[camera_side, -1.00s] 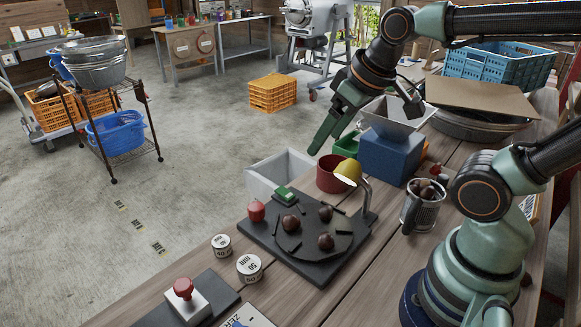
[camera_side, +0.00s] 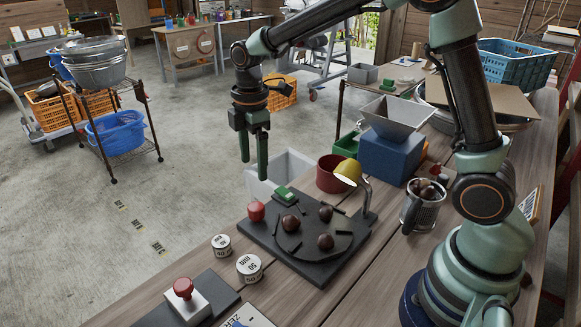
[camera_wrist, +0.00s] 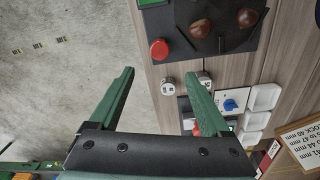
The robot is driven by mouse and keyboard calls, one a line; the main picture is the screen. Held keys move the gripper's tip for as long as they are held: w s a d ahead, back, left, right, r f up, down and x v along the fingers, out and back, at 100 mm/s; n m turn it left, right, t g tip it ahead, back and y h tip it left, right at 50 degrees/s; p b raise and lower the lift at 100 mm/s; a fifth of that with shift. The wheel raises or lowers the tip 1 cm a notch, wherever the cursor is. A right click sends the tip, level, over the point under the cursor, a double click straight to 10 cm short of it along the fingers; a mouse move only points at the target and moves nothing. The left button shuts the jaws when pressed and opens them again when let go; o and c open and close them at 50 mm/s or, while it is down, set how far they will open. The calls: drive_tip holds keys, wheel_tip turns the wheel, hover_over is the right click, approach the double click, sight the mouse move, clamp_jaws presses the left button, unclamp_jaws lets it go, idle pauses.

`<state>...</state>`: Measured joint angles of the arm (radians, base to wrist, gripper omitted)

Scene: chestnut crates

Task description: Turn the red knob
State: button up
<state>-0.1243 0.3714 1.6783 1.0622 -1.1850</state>
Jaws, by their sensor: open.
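The red knob (camera_side: 256,211) stands at the left corner of a dark board (camera_side: 318,273) that carries a round plate with several brown chestnuts. It also shows in the wrist view (camera_wrist: 159,49), just past the fingertips and about midway between them. My gripper (camera_side: 254,168) is open and empty, with green fingers pointing down. In the side view it hangs above the knob, apart from it. In the wrist view the gripper (camera_wrist: 159,75) has both fingers spread with nothing between them. A red mushroom button (camera_side: 183,288) on a pale box is a separate thing.
Two white round weights (camera_side: 249,267) stand near the board's front. A white bin (camera_side: 279,174), a red pot (camera_side: 330,174) and a blue box (camera_side: 390,157) stand behind. A mug of chestnuts (camera_side: 423,206) is at the right.

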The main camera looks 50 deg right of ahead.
sight(256, 206)
drive_tip(key=f, duration=1.2)
drive_tip(key=shift+w+f, duration=0.1)
drive_tip(key=shift+w, duration=0.1)
clamp_jaws()
